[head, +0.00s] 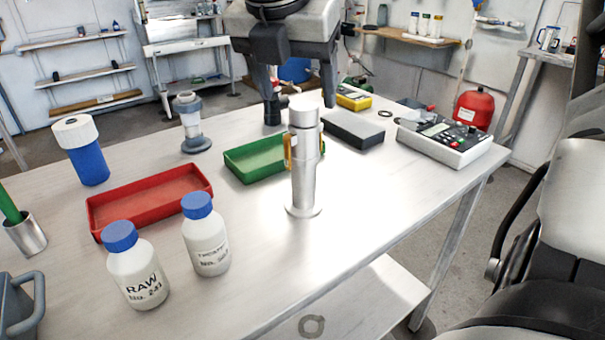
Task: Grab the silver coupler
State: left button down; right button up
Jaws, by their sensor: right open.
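A silver upright cylinder (305,188) with a flared round base and a pale cap stands mid-table. A yellow-orange piece shows on its left side. I cannot tell whether this cylinder, or part of it, is the silver coupler. My right gripper (300,104) hangs at the top centre with its two dark fingers pointing down. It is open, with the fingers spread apart. The cylinder's top overlaps the gap between them and hides part of it. A dark piece at the left fingertip is too small to make out. My left gripper is not in view.
Near the cylinder are a green tray (236,170), a dark block (354,130) and a control box (444,137). Left are a red tray (98,220), two blue-capped bottles (137,268) (206,245) and a blue jar (88,162). A grey ring (312,326) lies on the lower shelf. The table's right front is clear.

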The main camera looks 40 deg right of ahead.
aim_at(299, 108)
jog(key=x, duration=0.9)
jog(key=shift+s+a+f, duration=0.1)
jog(key=shift+a+f, duration=0.05)
jog(key=shift+a, duration=0.05)
grip_shut()
